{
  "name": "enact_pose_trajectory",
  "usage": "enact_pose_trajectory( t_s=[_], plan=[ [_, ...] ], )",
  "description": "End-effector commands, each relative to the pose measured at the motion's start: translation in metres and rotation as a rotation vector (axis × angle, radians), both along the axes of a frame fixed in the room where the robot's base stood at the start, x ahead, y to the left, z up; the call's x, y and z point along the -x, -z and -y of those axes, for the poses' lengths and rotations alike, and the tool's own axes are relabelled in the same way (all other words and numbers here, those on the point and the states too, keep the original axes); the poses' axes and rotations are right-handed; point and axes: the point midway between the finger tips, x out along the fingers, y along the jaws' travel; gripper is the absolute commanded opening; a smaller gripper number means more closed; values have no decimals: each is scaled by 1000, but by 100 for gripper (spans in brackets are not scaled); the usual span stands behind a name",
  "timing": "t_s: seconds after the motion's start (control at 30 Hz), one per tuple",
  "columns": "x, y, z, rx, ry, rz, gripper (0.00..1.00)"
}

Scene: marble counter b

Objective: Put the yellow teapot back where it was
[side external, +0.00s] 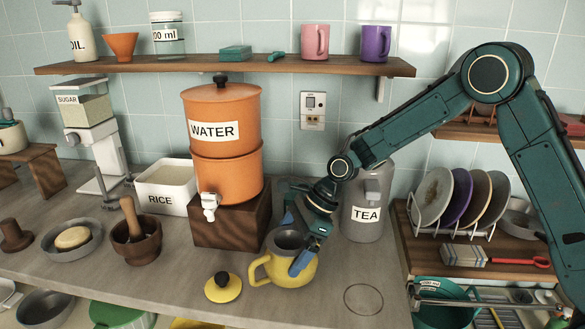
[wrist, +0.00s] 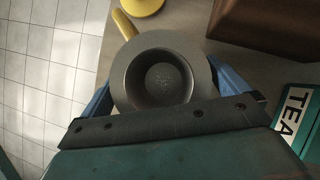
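The yellow teapot (side external: 303,275) is upright and lidless at the counter's front, with its handle to the left and its grey opening up. I cannot tell whether its base touches the counter. In the wrist view its grey rim (wrist: 130,75) fills the middle. Its yellow lid (side external: 223,288) with a black knob lies on the counter to the left. My gripper (side external: 296,250) points down at the teapot, with blue fingers on either side, close against it. Whether they press on it is not clear. A thin ring outline (side external: 363,299) marks the counter to the right.
The orange water dispenser (side external: 226,145) on a dark wooden block (side external: 232,221) stands behind the teapot. The grey tea canister (side external: 368,205) is behind and right. A mortar (side external: 136,243) stands left. The counter around the ring is bare; its front edge is near.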

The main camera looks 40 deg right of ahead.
Motion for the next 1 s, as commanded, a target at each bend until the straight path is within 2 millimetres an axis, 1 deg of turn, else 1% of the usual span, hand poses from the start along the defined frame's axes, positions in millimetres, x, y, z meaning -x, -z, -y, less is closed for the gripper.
enact_pose_trajectory(
  t_s=[0.17,0.37,0.57,0.8,1.0],
  plan=[
    [0,-2,0,0,0,1,100],
    [1,-13,6,0,2,3,100],
    [6,-35,19,-1,2,4,100],
    [14,-69,40,0,3,3,100],
    [19,-92,53,0,2,3,100]
  ],
)
